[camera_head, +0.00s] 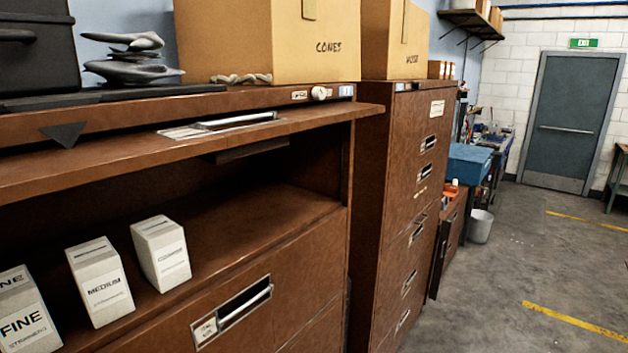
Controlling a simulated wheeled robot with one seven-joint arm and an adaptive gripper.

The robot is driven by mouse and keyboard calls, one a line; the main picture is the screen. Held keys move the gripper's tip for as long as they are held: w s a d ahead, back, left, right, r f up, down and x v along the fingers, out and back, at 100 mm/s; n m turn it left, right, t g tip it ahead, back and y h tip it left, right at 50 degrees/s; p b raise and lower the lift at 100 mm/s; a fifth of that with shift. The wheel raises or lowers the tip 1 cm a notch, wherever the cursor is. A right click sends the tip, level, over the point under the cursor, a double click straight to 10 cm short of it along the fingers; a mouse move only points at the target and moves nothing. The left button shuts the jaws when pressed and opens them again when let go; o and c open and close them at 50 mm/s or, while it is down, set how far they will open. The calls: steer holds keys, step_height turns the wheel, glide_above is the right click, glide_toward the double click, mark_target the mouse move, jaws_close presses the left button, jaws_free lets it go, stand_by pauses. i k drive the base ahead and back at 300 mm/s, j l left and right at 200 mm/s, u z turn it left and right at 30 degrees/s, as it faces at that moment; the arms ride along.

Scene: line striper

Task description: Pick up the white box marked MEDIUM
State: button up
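The white box marked MEDIUM (102,283) stands upright on the open shelf of the brown cabinet, in the lower left of the head view. It is in the middle of a row. A white box marked FINE (24,318) stands to its left, partly cut off by the picture edge. Another white box (161,254) stands to its right, its label reading something like COARSE. The boxes stand slightly apart. My gripper is not in view.
The raised cabinet door (180,147) juts out above the shelf (250,222). Cardboard boxes marked CONES (300,55) and HOSE (402,58) sit on top of the cabinets. A taller brown cabinet (410,180) stands to the right. The concrete floor (510,270) at right is clear.

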mark_target(97, 269)
steer(key=u, duration=1.75)
